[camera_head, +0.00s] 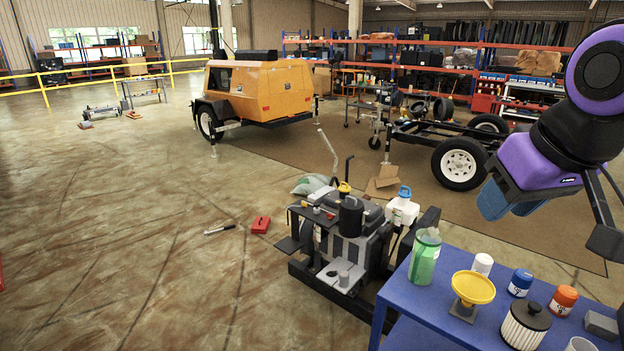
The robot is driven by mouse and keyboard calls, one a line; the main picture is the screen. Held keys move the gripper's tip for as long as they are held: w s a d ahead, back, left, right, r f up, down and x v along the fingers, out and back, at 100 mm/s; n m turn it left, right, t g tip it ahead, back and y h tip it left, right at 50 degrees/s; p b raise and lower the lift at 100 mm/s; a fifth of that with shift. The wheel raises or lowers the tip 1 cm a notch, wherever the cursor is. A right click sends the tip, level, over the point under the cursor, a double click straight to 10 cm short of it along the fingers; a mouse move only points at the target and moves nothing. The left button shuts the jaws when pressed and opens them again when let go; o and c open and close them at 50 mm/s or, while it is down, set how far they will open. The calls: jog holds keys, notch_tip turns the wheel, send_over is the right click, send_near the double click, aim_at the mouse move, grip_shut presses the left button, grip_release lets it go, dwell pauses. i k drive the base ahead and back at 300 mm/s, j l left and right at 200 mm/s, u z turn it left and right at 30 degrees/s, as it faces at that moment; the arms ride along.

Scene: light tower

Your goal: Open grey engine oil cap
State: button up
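The engine (345,235) sits low on the floor at centre, left of the blue table. A short grey cylindrical cap (343,278) stands on the light grey plate at its front; I take it for the grey oil cap, though it is small here. A yellow cap (344,187) sits on top of the engine, and a white reservoir with a blue cap (404,192) is at its right. My purple and black arm hangs at the upper right. Part of my gripper (604,238) seems to show at the right edge, well away from the engine; its fingertips are not clear.
A red box (261,224) and a silver tool (219,229) lie on the floor. The floor left of the engine is mostly clear.

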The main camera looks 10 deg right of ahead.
aim_at(343, 188)
jog(key=i+j+u, duration=0.55)
jog(key=i, duration=0.25)
jog(key=i+u, duration=0.3)
jog(key=i+z, duration=0.3)
jog(key=i, duration=0.25)
jog(key=i+j+z, duration=0.1)
jog(key=i+z, duration=0.25)
jog(key=i, duration=0.15)
jog(key=i+j+z, duration=0.3)
jog(key=i, duration=0.25)
jog(key=i+l+z, duration=0.1)
jog(key=i+z, duration=0.55)
jog(key=z, duration=0.15)
jog(key=i+j+z, duration=0.1)
jog(key=i+z, duration=0.3)
jog(key=k, duration=0.05)
